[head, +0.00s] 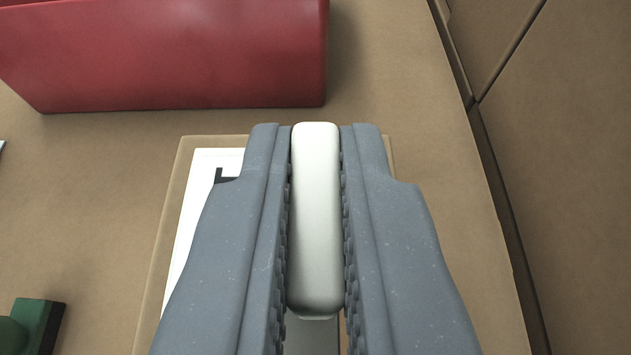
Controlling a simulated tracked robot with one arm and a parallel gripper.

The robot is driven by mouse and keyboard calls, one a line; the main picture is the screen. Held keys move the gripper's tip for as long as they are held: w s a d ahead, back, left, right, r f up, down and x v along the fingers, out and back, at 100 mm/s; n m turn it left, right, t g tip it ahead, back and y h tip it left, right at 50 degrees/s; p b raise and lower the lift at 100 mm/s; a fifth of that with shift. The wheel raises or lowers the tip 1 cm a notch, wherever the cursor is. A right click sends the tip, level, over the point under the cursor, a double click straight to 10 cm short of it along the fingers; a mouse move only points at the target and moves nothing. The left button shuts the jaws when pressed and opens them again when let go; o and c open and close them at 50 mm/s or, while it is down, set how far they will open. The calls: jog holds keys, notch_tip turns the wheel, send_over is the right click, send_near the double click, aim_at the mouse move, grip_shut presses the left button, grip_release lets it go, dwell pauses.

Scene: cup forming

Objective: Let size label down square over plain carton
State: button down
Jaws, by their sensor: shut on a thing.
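My gripper (316,135) is shut on an off-white rounded grip (316,215), held between its two ridged grey fingers. Below them is a white size label (195,195) with part of a black mark showing. The label appears over a plain brown carton (172,190), whose rim shows at the left, along the top and a little at the right. My fingers hide most of the label and carton. I cannot tell whether the label touches the carton, nor see how the grip joins it.
A red bin (170,60) stands beyond the carton at the top left. A green and black object (35,325) is at the lower left, and a pale edge (2,145) shows at the left. A brown wall (570,150) rises along the right. Brown surface (90,200) left of the carton is clear.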

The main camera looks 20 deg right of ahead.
jog(key=shift+f+b, duration=1.15)
jog(key=shift+f, duration=1.45)
jog(key=shift+f, duration=0.2)
jog(key=c, duration=1.4)
grip_release()
jog(key=shift+c, duration=0.2)
jog(key=shift+r, duration=0.1)
jog(key=p+v, duration=0.1)
jog(key=v, duration=1.2)
jog(key=shift+s+p, duration=0.35)
jog(key=shift+s, duration=0.05)
jog(key=shift+a, duration=0.15)
